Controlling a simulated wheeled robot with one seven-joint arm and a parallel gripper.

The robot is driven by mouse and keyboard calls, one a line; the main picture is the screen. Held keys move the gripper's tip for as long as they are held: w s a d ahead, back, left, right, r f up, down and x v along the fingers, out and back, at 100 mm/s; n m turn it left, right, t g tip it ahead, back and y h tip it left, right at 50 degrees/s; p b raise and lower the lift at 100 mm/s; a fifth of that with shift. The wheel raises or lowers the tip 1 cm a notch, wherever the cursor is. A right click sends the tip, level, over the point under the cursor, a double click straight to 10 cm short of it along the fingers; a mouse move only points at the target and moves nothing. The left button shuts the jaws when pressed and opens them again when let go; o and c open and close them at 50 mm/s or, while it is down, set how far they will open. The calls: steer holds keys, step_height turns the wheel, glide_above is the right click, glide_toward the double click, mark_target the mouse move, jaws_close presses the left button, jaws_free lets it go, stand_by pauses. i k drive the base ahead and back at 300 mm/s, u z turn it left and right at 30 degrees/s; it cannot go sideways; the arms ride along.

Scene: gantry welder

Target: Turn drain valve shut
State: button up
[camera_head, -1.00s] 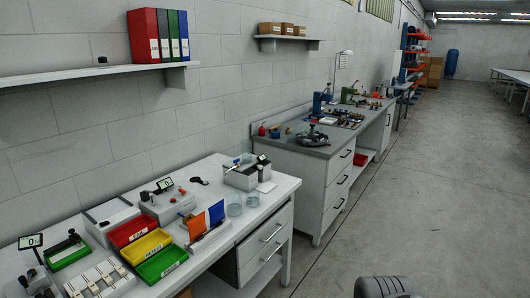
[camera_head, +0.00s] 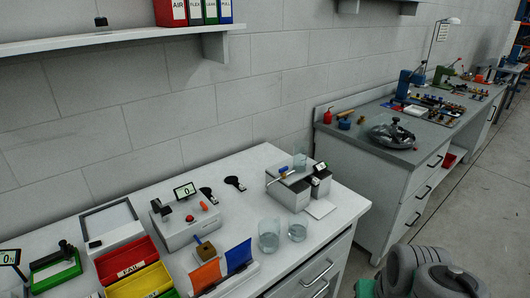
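My gripper is not in view; only rounded grey links of my arm show at the lower right. No part is plainly marked as the drain valve. A grey box-shaped bath (camera_head: 291,195) stands at the back right of the near white bench. A small lever-like part (camera_head: 275,177) with a blue end sticks out at its left upper edge; it may be a valve, and its setting is too small to tell. A small brass-coloured block (camera_head: 205,252) with a blue top part stands nearer the front of the bench; I cannot tell what it is.
Two glass beakers, one of them here (camera_head: 269,236), stand in front of the bath. A grey instrument (camera_head: 187,222), a red bin (camera_head: 127,260) and blue and orange flaps (camera_head: 239,257) share the near bench. A second workbench (camera_head: 372,157) stands behind. Floor is open at right.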

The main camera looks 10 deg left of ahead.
mark_target(283, 171)
steer(key=u, duration=0.3)
steer(key=i, duration=0.85)
steer(key=u, duration=0.3)
steer(key=k, duration=0.5)
steer(key=z, duration=1.55)
steer(key=i, duration=1.15)
steer(key=u, duration=3.6)
